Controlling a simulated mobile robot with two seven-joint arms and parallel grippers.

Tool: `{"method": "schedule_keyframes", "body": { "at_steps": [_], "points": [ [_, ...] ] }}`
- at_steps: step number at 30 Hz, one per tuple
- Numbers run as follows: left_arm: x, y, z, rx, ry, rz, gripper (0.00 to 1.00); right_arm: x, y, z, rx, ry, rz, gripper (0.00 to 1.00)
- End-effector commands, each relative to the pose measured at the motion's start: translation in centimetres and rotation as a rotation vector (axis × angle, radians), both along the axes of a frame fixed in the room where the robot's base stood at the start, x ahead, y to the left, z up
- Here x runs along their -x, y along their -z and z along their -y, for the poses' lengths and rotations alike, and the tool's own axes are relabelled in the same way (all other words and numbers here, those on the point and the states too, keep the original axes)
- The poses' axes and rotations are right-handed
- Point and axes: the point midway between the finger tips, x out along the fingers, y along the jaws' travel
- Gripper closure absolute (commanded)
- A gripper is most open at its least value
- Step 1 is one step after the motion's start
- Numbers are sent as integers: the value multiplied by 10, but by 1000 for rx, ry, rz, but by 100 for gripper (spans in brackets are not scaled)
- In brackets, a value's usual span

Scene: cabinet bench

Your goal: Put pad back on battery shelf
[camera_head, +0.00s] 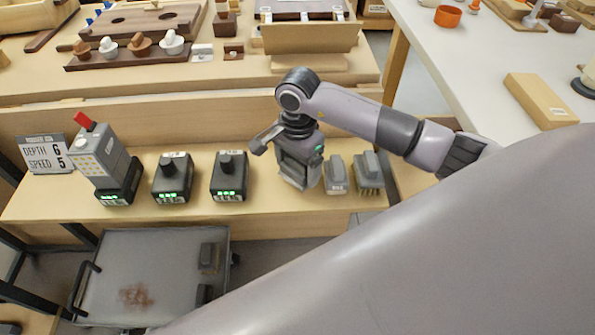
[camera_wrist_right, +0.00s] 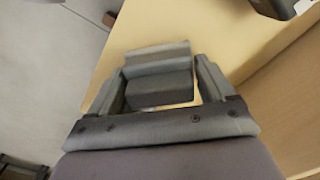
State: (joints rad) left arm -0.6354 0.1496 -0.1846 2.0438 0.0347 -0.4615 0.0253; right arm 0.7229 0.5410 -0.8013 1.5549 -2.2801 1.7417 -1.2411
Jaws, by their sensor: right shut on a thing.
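My right gripper (camera_head: 299,172) points down at the wooden battery shelf (camera_head: 100,212), just left of two grey blocks. In the wrist view the right gripper (camera_wrist_right: 160,85) is shut on a grey pad (camera_wrist_right: 158,72) with a stepped shape, one finger on each side. The pad is low over the light wood near the shelf's edge; I cannot tell whether it touches the wood. In the head view the fingers largely hide it. My left gripper is not in view.
Right of the gripper stand a small grey block (camera_head: 335,174) and a bristled block (camera_head: 367,172). Black batteries with green lights (camera_head: 172,178) (camera_head: 229,176) stand to the left, beside a grey tool (camera_head: 103,160) and a sign (camera_head: 47,153). A grey cart (camera_head: 150,265) is below.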

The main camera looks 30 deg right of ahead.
Motion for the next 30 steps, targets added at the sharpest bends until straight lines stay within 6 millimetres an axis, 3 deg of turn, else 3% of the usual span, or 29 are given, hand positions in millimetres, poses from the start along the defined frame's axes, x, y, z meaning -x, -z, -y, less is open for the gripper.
{"method": "schedule_keyframes", "body": {
  "at_steps": [4,16,17,18,26,30],
  "points": [
    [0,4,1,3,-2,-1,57,0,23,0,-1,1,-3,46],
    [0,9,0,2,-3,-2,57,0,29,0,1,0,1,46],
    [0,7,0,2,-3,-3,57,0,28,0,0,0,0,8],
    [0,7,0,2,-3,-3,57,0,28,0,0,0,0,0],
    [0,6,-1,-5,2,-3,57,0,26,0,0,1,-1,0],
    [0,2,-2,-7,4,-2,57,-1,12,0,0,0,4,0]
  ]
}}
